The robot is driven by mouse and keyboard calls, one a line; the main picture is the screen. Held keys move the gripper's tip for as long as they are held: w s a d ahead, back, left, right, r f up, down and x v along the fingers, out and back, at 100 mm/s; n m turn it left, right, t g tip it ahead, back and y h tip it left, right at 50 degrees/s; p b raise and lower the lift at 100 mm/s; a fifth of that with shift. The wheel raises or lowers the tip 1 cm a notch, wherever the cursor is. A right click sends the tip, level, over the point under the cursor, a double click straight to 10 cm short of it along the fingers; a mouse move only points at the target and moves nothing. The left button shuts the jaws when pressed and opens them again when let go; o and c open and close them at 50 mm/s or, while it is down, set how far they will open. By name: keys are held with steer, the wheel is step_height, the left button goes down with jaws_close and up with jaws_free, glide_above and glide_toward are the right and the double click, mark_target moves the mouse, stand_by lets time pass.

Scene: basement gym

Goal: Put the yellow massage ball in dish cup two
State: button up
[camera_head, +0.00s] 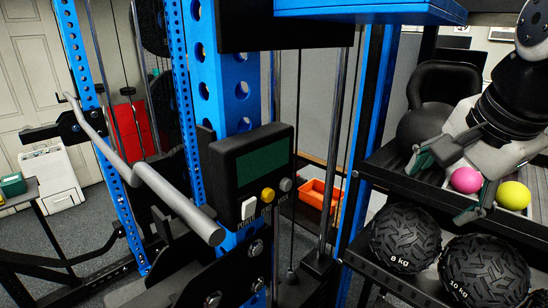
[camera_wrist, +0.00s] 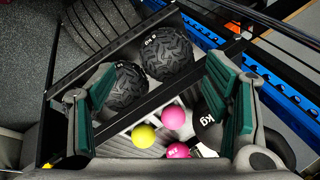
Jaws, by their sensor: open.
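The yellow massage ball (camera_head: 514,195) rests on the upper rack shelf at the right of the head view, right of a pink ball (camera_head: 466,180). In the wrist view the yellow ball (camera_wrist: 144,136) lies low between the fingers, apart from both, with the pink ball (camera_wrist: 173,117) up and right of it. My gripper (camera_head: 443,184) is open and empty, tilted over the shelf. Its green-padded fingers stand wide apart in the wrist view (camera_wrist: 165,85). I cannot make out dish cup two in either view.
Two textured black balls, 8 kg (camera_head: 405,240) and 10 kg (camera_head: 484,270), fill the lower shelf. A pink weight (camera_wrist: 178,151) lies near the yellow ball. A blue rack post (camera_head: 370,110) and a control box (camera_head: 252,175) stand left.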

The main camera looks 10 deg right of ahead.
steer(key=s+a+f+n, duration=0.2)
steer(key=s+a+n, duration=0.1)
steer(key=n, duration=0.4)
steer(key=s+a+f+n+y, duration=0.1)
steer(key=s+a+f+n, duration=0.2)
steer(key=a+n, duration=0.3)
steer(key=shift+s+n, duration=0.2)
steer(key=shift+n, duration=1)
steer(key=shift+f, duration=0.1)
